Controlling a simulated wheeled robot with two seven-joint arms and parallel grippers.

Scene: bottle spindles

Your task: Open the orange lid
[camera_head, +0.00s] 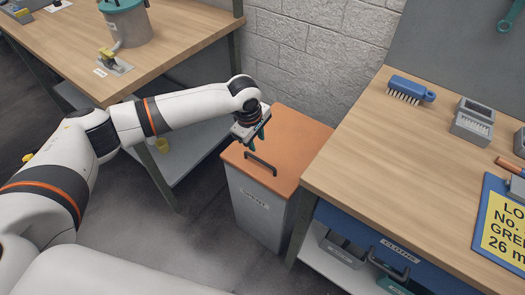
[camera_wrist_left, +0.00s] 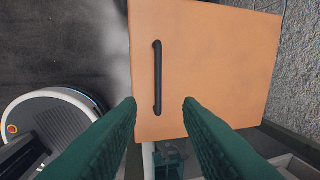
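The orange lid (camera_head: 295,135) lies closed on top of a grey bin (camera_head: 257,208) that stands on the floor between two workbenches. A black bar handle (camera_head: 260,164) is fixed near the lid's front edge. My left gripper (camera_head: 256,141) is above the lid, close to the handle, with its green fingers pointing down. In the left wrist view its fingertips (camera_wrist_left: 161,103) are apart, with nothing between them but the view of the lid (camera_wrist_left: 215,60) and the lower end of the handle (camera_wrist_left: 157,80). I cannot tell the gap to the handle. My right gripper is not in view.
A wooden workbench (camera_head: 380,150) stands right of the bin, holding a blue brush (camera_head: 411,90), grey blocks and a sign. Another workbench (camera_head: 170,40) stands at the left with a grey-green container (camera_head: 128,22). A block wall (camera_head: 318,45) is behind.

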